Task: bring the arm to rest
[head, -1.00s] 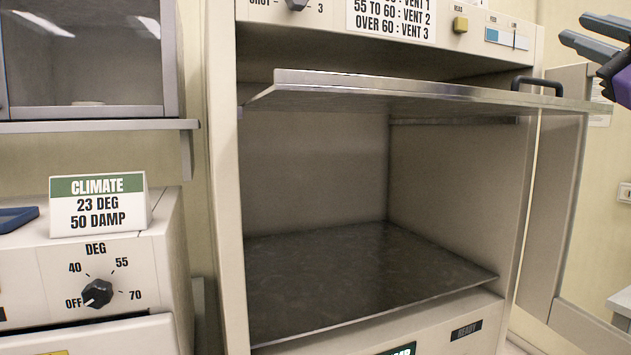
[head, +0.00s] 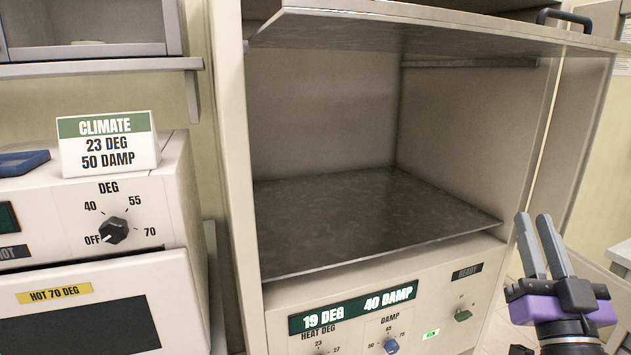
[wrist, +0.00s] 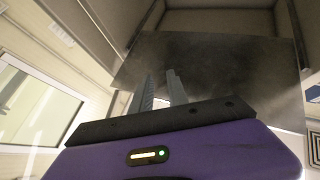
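My gripper (head: 533,216) is at the lower right of the head view, in front of the right side of the open cabinet. Its two grey fingers point up, with a gap between them and nothing held. Most of my arm is outside the head view.
The open cabinet (head: 229,150) has a bare inner shelf (head: 375,215) and a raised metal panel (head: 430,27) with a black handle. Its display reads 19 DEG, 40 DAMP. A CLIMATE sign (head: 108,143) stands on the left oven (head: 172,210), whose label reads HOT 70 DEG.

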